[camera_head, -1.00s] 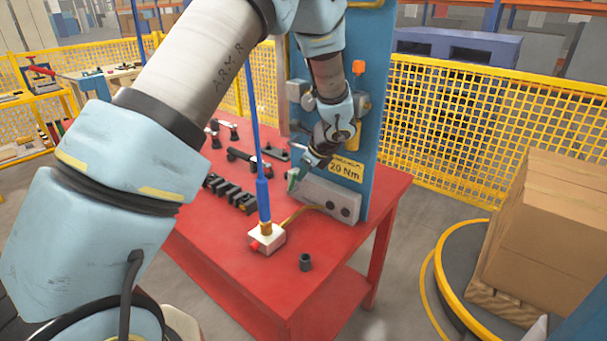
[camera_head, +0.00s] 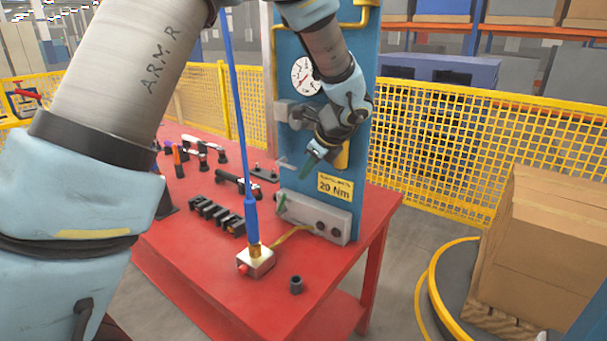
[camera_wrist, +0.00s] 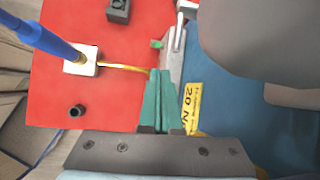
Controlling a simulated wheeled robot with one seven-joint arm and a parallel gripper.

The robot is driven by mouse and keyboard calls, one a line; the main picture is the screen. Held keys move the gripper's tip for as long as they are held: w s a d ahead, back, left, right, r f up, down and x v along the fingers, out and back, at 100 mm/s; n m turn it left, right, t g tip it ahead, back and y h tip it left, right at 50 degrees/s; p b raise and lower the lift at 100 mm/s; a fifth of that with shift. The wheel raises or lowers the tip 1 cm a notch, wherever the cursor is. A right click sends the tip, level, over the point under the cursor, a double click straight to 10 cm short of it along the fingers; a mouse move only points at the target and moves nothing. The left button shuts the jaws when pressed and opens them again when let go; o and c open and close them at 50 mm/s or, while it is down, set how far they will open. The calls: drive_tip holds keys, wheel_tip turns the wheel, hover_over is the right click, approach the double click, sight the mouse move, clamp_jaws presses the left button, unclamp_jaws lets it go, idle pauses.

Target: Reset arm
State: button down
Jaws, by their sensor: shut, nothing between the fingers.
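My gripper (camera_head: 312,161) has green fingers and hangs in front of the blue panel (camera_head: 360,110), above the grey box at the panel's foot. In the wrist view its green fingers (camera_wrist: 158,100) lie together with nothing between them. The yellow "20 Nm" label (camera_head: 336,186) is on the panel just below and right of the fingertips. My arm crosses the left and top of the head view.
The red table (camera_head: 215,290) carries a white block (camera_head: 257,262) with a blue rod standing in it, a small dark cylinder (camera_head: 296,285), a black slotted block (camera_head: 215,216) and several tools. A yellow mesh fence (camera_head: 450,150) and cardboard boxes (camera_head: 540,250) stand at the right.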

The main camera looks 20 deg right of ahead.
drive_tip(key=shift+a, duration=0.1)
drive_tip(key=a+n+g, duration=0.3)
drive_tip(key=a+n, duration=0.7)
drive_tip(key=a, duration=0.8)
drive_tip(key=s+a+n+g+h, duration=0.1)
drive_tip(key=s+a+n, duration=0.3)
drive_tip(key=a+n, duration=0.5)
drive_tip(key=s+a+f+n+h, duration=0.1)
drive_tip(key=s+a+n, duration=0.4)
drive_tip(key=a+n, duration=0.4)
drive_tip(key=shift+s+f+g, duration=0.2)
drive_tip(key=shift+s+g, duration=0.1)
drive_tip(key=shift+g, duration=0.1)
drive_tip(key=shift+w, duration=0.1)
